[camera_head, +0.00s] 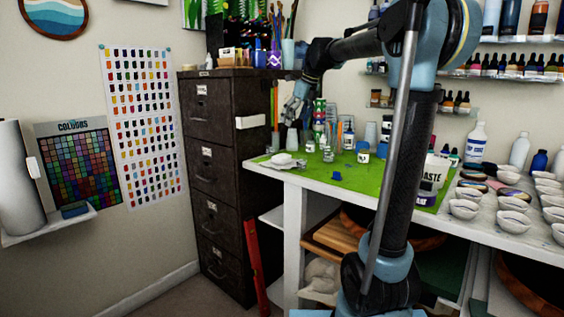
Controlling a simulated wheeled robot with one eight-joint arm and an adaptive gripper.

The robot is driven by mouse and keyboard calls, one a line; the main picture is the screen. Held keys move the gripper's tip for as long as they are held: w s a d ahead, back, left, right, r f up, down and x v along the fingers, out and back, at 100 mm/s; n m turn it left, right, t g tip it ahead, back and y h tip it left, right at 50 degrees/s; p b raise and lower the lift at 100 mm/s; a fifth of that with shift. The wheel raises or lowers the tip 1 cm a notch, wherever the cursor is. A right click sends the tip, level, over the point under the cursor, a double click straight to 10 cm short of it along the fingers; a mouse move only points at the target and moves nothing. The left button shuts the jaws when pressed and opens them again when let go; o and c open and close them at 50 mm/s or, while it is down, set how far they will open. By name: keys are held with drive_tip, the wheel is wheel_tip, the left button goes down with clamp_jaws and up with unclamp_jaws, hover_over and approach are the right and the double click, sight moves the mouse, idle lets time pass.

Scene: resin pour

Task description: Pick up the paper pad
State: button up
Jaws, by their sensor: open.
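A flat white thing, possibly the paper pad (268,166), lies at the left front corner of the green mat (335,178) on the white worktable. A small rounded white thing (284,158) appears to rest on it. It is too small to tell for sure that this is the pad. My gripper (292,115) is open and points down above the back left part of the table, higher than the flat white thing and apart from it. Nothing shows between its fingers.
Small jars (328,154) and a blue piece (337,176) stand on the mat. A white waste tub (436,172) and several white bowls (464,209) are to the right. A dark filing cabinet (228,150) stands left of the table. My arm hides part of the table.

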hover_over(282, 156)
drive_tip(key=d, duration=0.2)
drive_tip(key=f, duration=1)
drive_tip(key=shift+s+d, duration=0.1)
drive_tip(key=shift+s, duration=0.1)
drive_tip(key=shift+s+x, duration=0.1)
drive_tip(key=shift+x, duration=1.3)
drive_tip(key=shift+s+x, duration=0.15)
drive_tip(key=shift+x, duration=1.3)
drive_tip(key=c, duration=0.9)
drive_tip(key=shift+c, duration=0.2)
wheel_tip(282, 156, up, 10)
drive_tip(key=shift+o, duration=0.2)
drive_tip(key=shift+c, duration=0.6)
